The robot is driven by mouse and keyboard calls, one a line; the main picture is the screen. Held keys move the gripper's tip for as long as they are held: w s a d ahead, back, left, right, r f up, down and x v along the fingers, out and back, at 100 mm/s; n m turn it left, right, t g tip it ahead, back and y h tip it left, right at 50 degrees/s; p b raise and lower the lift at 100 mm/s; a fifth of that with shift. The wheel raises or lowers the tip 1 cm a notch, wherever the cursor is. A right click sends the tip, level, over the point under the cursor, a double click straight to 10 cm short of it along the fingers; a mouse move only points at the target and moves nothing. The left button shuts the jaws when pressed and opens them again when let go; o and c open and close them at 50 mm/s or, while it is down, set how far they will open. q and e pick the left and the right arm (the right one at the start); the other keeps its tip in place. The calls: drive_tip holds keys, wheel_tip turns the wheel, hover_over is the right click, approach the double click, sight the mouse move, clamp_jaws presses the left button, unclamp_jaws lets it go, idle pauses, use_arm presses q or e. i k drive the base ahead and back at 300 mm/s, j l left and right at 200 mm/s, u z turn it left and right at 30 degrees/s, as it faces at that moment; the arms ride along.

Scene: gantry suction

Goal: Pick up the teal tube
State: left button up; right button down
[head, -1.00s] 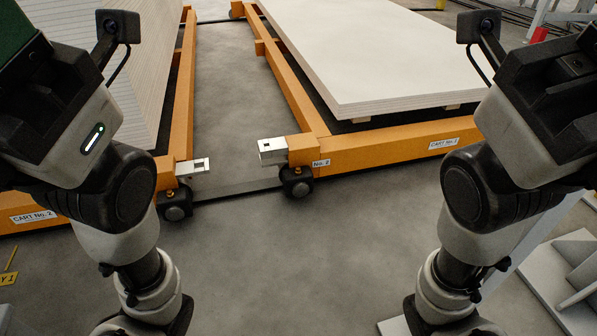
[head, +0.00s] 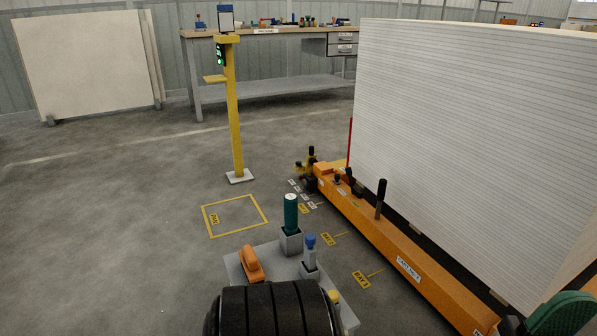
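The teal tube (head: 290,212) stands upright in a grey square holder (head: 291,242) on a grey plate (head: 235,268), low and near the centre of the head view. Its lower end is hidden inside the holder. Its top is pale. Neither of my grippers shows in this view, so I cannot see where they are relative to the tube.
An orange handle-like piece (head: 251,264) and a blue-topped item (head: 309,252) share the plate. An orange cart (head: 400,262) with a tall white sheet stack (head: 470,140) stands right. A yellow post (head: 234,120) and workbench (head: 270,35) are behind. Floor at left is clear.

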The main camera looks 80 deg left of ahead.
sight(290, 200)
drive_tip(key=u, duration=0.5)
drive_tip(key=j+u, duration=0.1)
drive_tip(key=u, duration=0.4)
drive_tip(key=j+u, duration=0.1)
drive_tip(key=u, duration=0.9)
drive_tip(key=j+u, duration=0.1)
drive_tip(key=u, duration=0.4)
